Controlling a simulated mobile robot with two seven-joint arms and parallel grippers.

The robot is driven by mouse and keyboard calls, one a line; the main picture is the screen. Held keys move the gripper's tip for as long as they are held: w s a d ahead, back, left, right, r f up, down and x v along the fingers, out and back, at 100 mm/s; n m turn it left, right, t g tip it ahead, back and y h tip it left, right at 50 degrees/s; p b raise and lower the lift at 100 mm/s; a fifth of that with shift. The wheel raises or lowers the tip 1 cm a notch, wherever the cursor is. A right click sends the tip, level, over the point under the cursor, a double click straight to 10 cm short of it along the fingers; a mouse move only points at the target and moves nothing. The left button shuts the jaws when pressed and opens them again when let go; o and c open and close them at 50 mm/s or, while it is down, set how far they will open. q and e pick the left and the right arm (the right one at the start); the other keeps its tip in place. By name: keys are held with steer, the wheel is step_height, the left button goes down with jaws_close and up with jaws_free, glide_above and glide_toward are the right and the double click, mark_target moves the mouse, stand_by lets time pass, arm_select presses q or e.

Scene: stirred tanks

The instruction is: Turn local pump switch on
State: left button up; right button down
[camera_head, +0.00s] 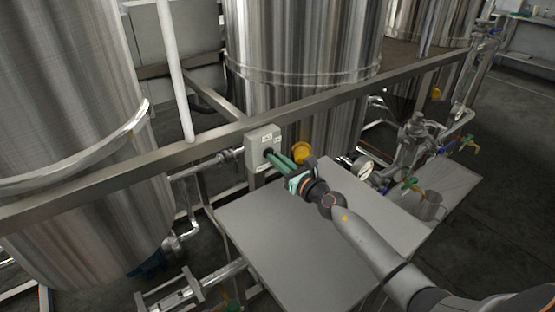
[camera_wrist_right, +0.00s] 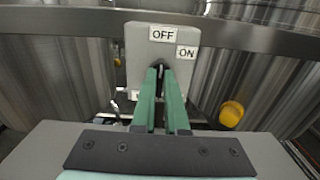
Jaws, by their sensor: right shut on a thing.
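The local pump switch is a light grey box (camera_head: 262,138) fixed at the metal rail in the head view. In the right wrist view the switch box (camera_wrist_right: 145,48) carries an OFF label (camera_wrist_right: 163,34) at the top and an ON label (camera_wrist_right: 186,52) to the right. My right gripper (camera_head: 272,158) reaches the front of the box. Its green fingers (camera_wrist_right: 162,76) are shut on the dark switch knob (camera_wrist_right: 161,69), one on each side. The knob is mostly hidden between them and looks roughly upright, toward OFF. My left gripper is not in view.
A grey table top (camera_head: 290,240) lies below my right arm. A metal rail (camera_head: 210,148) runs across, with large steel tanks (camera_head: 300,50) behind. A yellow part (camera_head: 302,152) and a gauge (camera_head: 362,168) sit right of the box. Valves and pipes (camera_head: 412,140) stand further right.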

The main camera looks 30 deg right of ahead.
steer(key=shift+m, duration=0.3)
steer(key=m+p, duration=0.1)
steer(key=m, duration=0.4)
steer(key=shift+d+m, duration=0.15)
steer(key=shift+m, duration=0.15)
steer(key=m+p, duration=0.1)
steer(key=m, duration=0.4)
steer(key=shift+d+f+m, duration=0.1)
steer(key=shift+m, duration=0.2)
steer(key=c, duration=0.9)
jaws_free()
steer(key=shift+c, duration=0.2)
steer(key=shift+s, duration=0.1)
steer(key=s, duration=0.4)
steer(key=s+d, duration=0.1)
steer(key=s, duration=0.7)
steer(key=shift+s+d, duration=0.1)
steer(key=shift+d, duration=0.25)
